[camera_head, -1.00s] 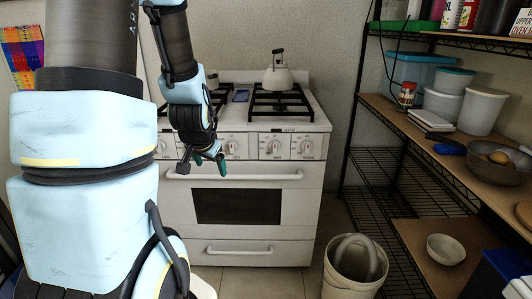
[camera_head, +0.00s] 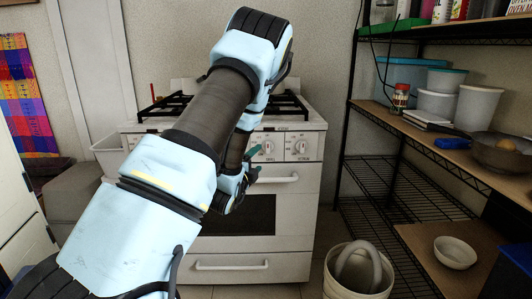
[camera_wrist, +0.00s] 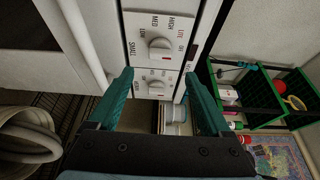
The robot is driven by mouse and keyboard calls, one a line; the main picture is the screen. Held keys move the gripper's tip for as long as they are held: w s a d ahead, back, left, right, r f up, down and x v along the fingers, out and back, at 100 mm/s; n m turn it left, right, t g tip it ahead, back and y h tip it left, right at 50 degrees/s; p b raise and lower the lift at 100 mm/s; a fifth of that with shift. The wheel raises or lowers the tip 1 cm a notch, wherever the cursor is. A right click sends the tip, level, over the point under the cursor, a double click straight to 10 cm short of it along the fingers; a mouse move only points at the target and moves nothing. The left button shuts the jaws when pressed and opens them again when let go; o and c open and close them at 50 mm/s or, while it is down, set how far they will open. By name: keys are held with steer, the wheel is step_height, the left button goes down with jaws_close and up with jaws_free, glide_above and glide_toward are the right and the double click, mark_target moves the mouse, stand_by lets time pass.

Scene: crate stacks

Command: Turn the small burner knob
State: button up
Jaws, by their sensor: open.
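The burner knob marked SMALL (camera_wrist: 158,48) is a white round knob on a white label plate in the wrist view, with LITE, HIGH, MED and LOW around it. A second white knob (camera_wrist: 156,88) sits below it in the picture, between my fingers. My gripper (camera_wrist: 162,88) is open and empty, its two teal fingers spread apart and pointing at the panel. In the head view, one teal fingertip (camera_head: 253,153) shows just left of and below a front knob (camera_head: 268,147). My arm hides the left knobs there; whether the fingers touch the panel is unclear.
The white stove (camera_head: 251,268) has an oven handle (camera_head: 275,181) just below the knobs. A wire shelf (camera_head: 385,215) with tubs and bowls stands on the right. A bucket (camera_head: 358,285) is on the floor in front of it.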

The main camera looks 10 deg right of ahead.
mark_target(267, 149)
steer(key=p+x, duration=0.1)
steer(key=x, duration=0.8)
steer(key=shift+w, duration=0.1)
jaws_close()
stand_by(0.4)
